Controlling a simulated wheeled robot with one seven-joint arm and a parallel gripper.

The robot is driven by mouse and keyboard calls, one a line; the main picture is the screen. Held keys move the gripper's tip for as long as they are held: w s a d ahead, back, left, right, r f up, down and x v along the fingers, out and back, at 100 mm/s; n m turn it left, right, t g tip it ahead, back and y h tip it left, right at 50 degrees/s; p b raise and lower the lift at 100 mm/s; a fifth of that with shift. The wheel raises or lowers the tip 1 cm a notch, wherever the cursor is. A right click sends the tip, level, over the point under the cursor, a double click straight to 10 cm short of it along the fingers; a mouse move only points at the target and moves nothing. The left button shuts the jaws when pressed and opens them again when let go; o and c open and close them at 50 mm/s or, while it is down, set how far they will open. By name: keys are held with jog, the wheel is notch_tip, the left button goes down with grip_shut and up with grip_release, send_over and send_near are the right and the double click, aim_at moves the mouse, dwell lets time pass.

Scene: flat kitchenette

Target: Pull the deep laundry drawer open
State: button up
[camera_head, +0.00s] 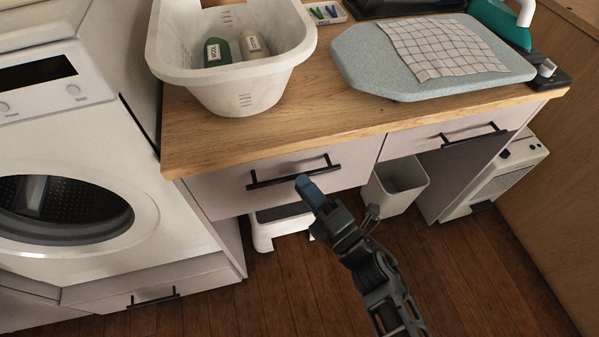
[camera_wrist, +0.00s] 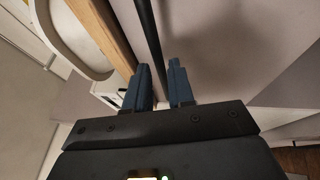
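The pale drawer front (camera_head: 222,190) under the left part of the wooden counter is closed. It has a black bar handle (camera_head: 262,182). My gripper (camera_head: 303,184) is at the middle of this handle, its tips overlapping the bar's lower edge. In the wrist view the two blue fingers (camera_wrist: 163,85) stand apart. The dark handle bar (camera_wrist: 147,30) runs down the picture into the gap between them. Small gaps seem to show beside the bar; I cannot tell whether a finger touches it. The drawer front (camera_wrist: 215,40) fills the right side there.
A white laundry basket (camera_head: 240,85) with bottles and an ironing pad (camera_head: 375,70) stand on the counter (camera_head: 330,120). A washing machine (camera_head: 130,150) is left. A white step stool (camera_head: 262,232) and a bin (camera_head: 398,185) stand below. A second closed drawer (camera_head: 410,143) is right. Wooden floor in front is clear.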

aim_at(296, 175)
jog(key=shift+x, duration=1.9)
jog(key=shift+c, duration=0.5)
grip_shut()
